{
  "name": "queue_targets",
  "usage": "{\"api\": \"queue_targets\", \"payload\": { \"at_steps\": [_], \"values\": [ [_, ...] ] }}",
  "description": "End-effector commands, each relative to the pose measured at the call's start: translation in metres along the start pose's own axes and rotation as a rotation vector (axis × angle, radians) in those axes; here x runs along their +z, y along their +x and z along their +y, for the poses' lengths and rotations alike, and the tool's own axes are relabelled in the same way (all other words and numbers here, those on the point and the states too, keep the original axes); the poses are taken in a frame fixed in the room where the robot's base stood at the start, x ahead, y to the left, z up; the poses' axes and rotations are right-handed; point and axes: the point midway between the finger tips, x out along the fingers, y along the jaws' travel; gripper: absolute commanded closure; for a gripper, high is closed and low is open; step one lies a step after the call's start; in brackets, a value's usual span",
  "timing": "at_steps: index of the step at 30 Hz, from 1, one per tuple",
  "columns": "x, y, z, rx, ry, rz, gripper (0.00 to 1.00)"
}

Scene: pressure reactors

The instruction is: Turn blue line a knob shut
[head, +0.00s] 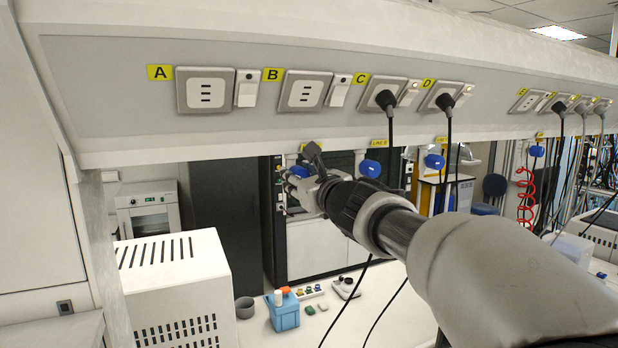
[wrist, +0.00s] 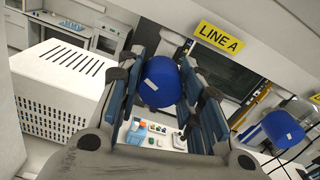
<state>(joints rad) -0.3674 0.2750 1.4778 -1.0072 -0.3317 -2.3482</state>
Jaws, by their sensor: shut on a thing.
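The blue line A knob (wrist: 160,82) sits between the two fingers of my gripper (wrist: 162,95) in the wrist view, beside the yellow LINE A label (wrist: 219,38). The fingers lie along both sides of the knob. In the head view my gripper (head: 305,180) reaches up to the underside of the shelf, and a part of the blue knob (head: 299,171) shows there, partly hidden by the gripper. My gripper is shut on the knob.
Another blue knob (head: 370,168) hangs to the right under the shelf; it also shows in the wrist view (wrist: 283,129). A third blue knob (head: 434,161) is farther right. A white vented box (head: 177,285) stands at left. Black cables (head: 390,150) hang right of my gripper.

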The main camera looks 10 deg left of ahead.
Motion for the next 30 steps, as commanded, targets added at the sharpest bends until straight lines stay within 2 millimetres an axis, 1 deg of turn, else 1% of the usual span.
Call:
{"api": "queue_targets", "payload": {
  "at_steps": [1, 7, 17, 23, 30],
  "values": [
    [0.0001, -0.0001, 0.0, 0.0, 0.0, 0.0, 0.77],
    [0.0, -0.0001, 0.0, 0.0, 0.0, 0.0, 0.9],
    [-0.0001, -0.0001, 0.0, 0.0, 0.049, 0.0, 0.9],
    [-0.0003, -0.0001, 0.0, -0.001, 0.168, 0.0, 0.9],
    [-0.0002, -0.0001, 0.0001, 0.0, 0.383, 0.0, 0.9]
  ]
}}
